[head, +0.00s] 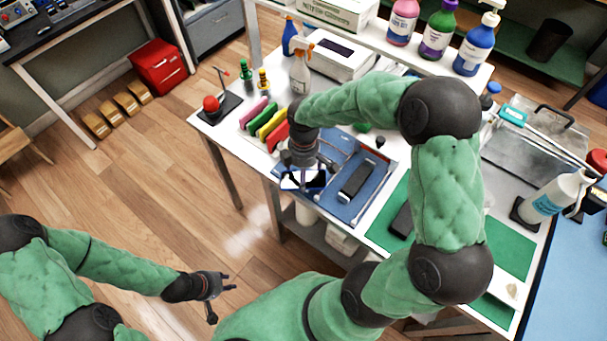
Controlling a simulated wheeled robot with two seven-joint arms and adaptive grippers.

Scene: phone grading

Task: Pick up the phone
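A phone with a dark and pale face (316,183) shows under my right gripper (304,178), at the left front edge of the blue mat (377,174). The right gripper points down over this phone and hides its middle. I cannot tell whether its fingers are closed on it or whether the phone is lifted. A second dark phone-like slab (357,180) lies on the blue mat. Another dark slab (402,221) lies on the green mat, partly behind my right arm. My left gripper (221,301) is open and empty, low at the left, away from the table.
Red, yellow, green and pink holders (268,123) stand left of the mat. A spray bottle (299,74) and white box (341,55) stand behind. Several coloured bottles (437,30) line the back shelf. Open floor lies left of the table.

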